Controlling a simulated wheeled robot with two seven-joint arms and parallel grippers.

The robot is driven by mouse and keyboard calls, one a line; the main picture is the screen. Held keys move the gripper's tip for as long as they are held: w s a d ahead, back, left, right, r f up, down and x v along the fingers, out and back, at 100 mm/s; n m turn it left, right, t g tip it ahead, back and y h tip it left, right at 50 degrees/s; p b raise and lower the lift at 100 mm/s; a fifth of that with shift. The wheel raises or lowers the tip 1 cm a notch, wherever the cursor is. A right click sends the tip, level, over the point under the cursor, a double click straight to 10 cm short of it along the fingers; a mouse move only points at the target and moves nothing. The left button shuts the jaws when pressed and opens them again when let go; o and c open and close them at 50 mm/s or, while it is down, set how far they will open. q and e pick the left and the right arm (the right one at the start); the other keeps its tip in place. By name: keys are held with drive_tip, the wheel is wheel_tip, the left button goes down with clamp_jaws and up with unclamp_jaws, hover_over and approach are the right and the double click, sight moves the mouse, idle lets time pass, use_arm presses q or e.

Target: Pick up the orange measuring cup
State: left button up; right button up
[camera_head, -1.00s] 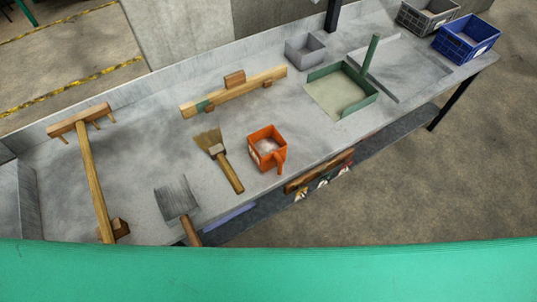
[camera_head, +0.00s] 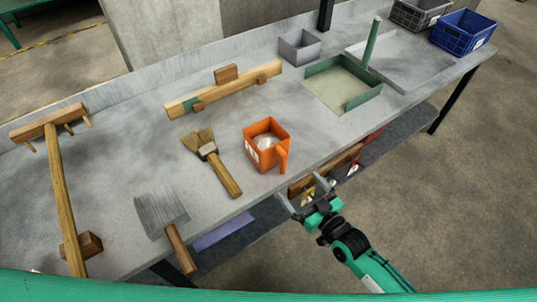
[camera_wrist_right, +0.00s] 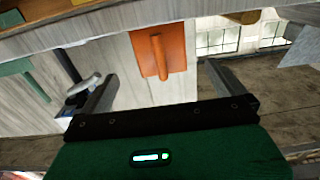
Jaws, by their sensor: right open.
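The orange measuring cup (camera_head: 261,154) stands upright on the grey table near its front edge, with its handle toward the front right. Pale material shows inside it. My right gripper (camera_head: 303,193) is open and empty, just off the table's front edge, below and right of the cup in the head view. In the right wrist view the orange cup (camera_wrist_right: 178,50) and its handle lie ahead, between the spread fingers (camera_wrist_right: 155,88) and apart from them. My left gripper is not in view.
A brush (camera_head: 220,173) lies left of the cup and a scraper (camera_head: 160,213) further left. A wooden rack (camera_head: 235,88) and a green-walled tray (camera_head: 335,91) are behind.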

sight(276, 158)
drive_tip(key=x, duration=0.9)
drive_tip(key=shift+r+p, duration=0.1)
drive_tip(key=shift+p, duration=0.25)
drive_tip(key=x, duration=0.4)
drive_tip(key=shift+w+a, duration=0.1)
drive_tip(key=shift+w, duration=0.15)
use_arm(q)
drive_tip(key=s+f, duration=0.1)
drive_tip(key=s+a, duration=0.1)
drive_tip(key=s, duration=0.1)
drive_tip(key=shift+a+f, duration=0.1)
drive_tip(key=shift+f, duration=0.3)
use_arm(e)
drive_tip(key=c, duration=1.3)
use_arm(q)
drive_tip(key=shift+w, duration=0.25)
use_arm(e)
drive_tip(key=shift+c, duration=1.2)
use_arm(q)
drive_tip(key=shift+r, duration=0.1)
